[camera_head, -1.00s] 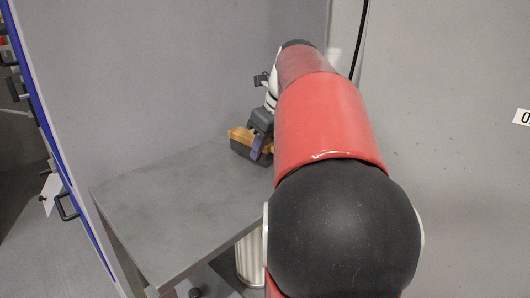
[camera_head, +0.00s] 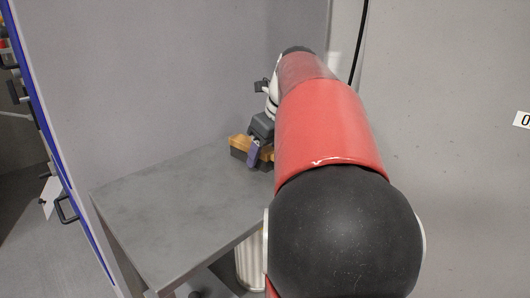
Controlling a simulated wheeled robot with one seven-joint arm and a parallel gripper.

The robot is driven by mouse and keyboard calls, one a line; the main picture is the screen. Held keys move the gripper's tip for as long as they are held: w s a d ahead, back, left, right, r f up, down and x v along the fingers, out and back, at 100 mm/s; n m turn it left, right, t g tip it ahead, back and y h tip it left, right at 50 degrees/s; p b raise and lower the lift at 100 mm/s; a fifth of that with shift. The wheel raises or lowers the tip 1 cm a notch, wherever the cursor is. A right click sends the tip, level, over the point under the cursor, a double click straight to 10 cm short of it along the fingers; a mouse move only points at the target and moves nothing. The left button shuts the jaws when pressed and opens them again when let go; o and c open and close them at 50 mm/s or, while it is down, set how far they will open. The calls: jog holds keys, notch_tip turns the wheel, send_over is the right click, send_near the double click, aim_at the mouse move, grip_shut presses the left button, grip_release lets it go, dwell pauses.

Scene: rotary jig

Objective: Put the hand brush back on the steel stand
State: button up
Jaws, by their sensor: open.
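The hand brush (camera_head: 238,145), with an orange-brown top and a dark underside, rests at the back right of a grey table top, which looks like the steel stand (camera_head: 165,215). Part of the brush is hidden behind my red arm. My gripper (camera_head: 254,160) is at the brush, with one purple-grey finger showing in front of its side. The jaws are open around or beside the brush; the far finger is hidden, so I cannot tell which.
A grey wall panel stands behind and left of the stand. A ribbed light cylinder (camera_head: 250,262) is below the stand's right edge. A black cable (camera_head: 359,42) hangs on the right wall. The left and front of the stand top are clear.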

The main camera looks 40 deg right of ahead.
jog(key=p+v, duration=0.2)
jog(key=v, duration=0.9)
jog(key=shift+r, duration=0.35)
jog(key=shift+s, duration=0.1)
